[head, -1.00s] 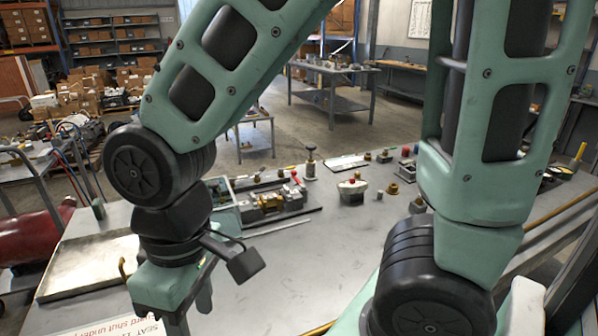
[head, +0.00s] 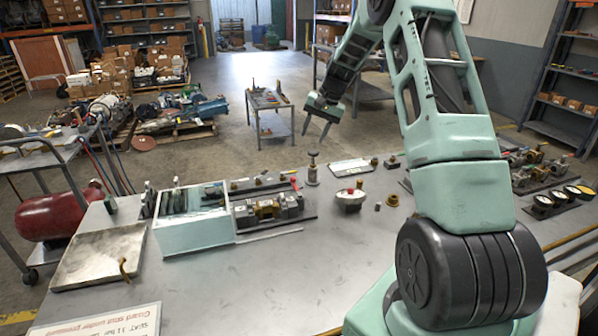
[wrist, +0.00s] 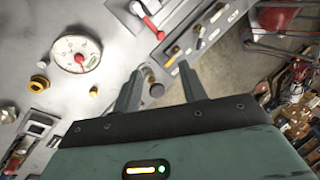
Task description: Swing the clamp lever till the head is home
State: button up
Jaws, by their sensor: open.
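A metal clamp-like fixture (head: 268,208) sits on the bench left of centre in the head view. Its red-gripped lever (head: 294,184) stands up at its right back end. The red grip also shows at the top of the wrist view (wrist: 153,27). I cannot tell whether the clamp head is seated. My gripper (head: 316,128) is open and empty, raised above the far side of the bench with its fingers pointing down.
A pale open box (head: 192,236) stands left of the fixture, with a metal tray (head: 97,258) further left. The upright post (head: 313,170) stands behind right, beside a dial gauge (head: 350,198). The front middle of the bench is clear.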

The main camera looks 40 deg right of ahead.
aim_at(295, 178)
jog(key=p+x, duration=0.4)
jog(key=x, duration=1.3)
jog(key=shift+a, duration=0.15)
grip_shut()
